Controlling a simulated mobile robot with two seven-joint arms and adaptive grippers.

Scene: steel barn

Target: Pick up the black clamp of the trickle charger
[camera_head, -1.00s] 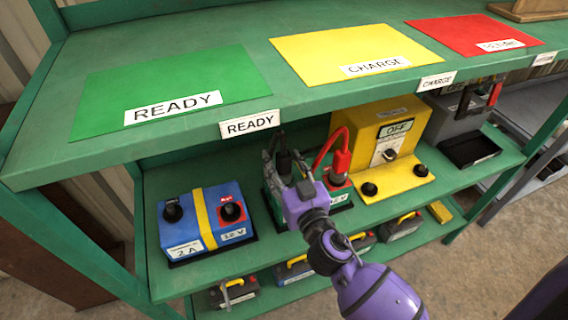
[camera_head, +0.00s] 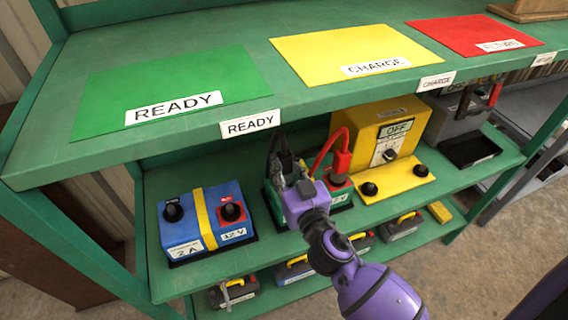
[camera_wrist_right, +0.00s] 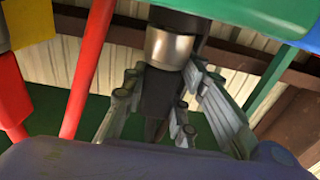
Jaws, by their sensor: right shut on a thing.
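The black clamp (camera_head: 284,161) is at the left end of the green 12 V battery (camera_head: 341,198) on the middle shelf. My right gripper (camera_head: 294,184) is shut on it from the front. In the right wrist view the clamp's dark body (camera_wrist_right: 160,95), with a silver collar above, stands between my fingers (camera_wrist_right: 155,120). Whether the clamp still touches the battery post is hidden by my gripper. The red clamp (camera_head: 341,160) sits at the battery's right end, with a red cable beside it. My left gripper is not in view.
A yellow box with an OFF dial (camera_head: 400,125) stands right of the battery. A blue battery (camera_head: 205,222) stands left of it. The upper shelf's front edge (camera_head: 330,108) overhangs close above the clamps. Several batteries sit on the lowest shelf.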

